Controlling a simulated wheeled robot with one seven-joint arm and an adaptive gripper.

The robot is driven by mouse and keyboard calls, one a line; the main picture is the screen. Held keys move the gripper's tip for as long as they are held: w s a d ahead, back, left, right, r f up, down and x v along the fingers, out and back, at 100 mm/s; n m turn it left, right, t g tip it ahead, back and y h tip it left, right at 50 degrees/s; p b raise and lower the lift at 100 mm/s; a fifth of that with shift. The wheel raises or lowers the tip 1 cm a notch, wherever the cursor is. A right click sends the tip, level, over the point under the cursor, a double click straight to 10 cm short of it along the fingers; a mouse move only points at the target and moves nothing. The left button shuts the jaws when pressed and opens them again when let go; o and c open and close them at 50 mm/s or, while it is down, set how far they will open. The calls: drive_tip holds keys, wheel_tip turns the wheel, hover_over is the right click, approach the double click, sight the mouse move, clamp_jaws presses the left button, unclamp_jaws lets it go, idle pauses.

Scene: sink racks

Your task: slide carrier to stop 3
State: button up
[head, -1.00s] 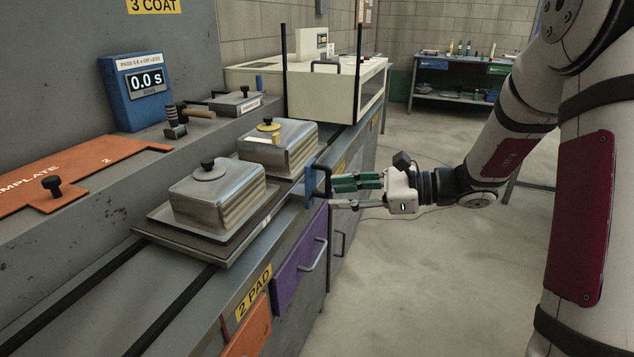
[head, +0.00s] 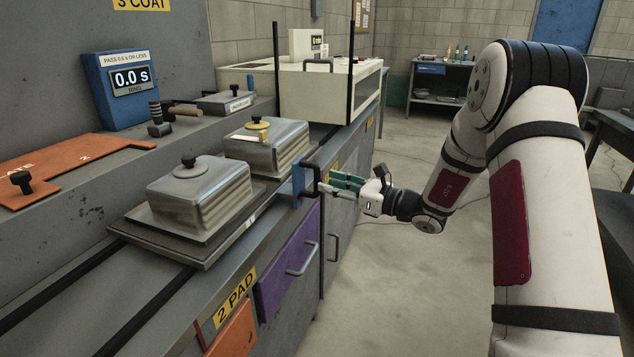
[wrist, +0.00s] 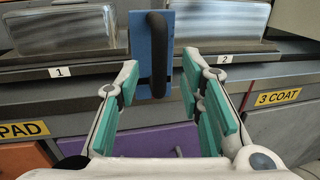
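The carrier (head: 135,232) is a dark flat tray on black rails, bearing two lidded metal stacks, the near one (head: 200,200) and the far one (head: 268,148) with a yellow knob. A blue plate (head: 299,180) with a black upright handle (head: 312,172) stands at its aisle side. The handle (wrist: 157,50) also shows in the wrist view. My gripper (wrist: 160,65) is open, its teal-padded fingers on either side of the handle, with gaps showing on both sides. A yellow "3 COAT" label (wrist: 277,97) is right of the fingers in the wrist view.
The rail (head: 55,292) runs along the counter. A cream machine (head: 325,95) with black posts stands at the far end. A blue timer (head: 122,90) reads 0.0 s. A "2 PAD" label (head: 235,297) and purple drawer (head: 288,262) are below. The aisle floor is clear.

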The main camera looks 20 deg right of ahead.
sight(317, 179)
drive_tip(key=shift+x, duration=2.5)
clamp_jaws()
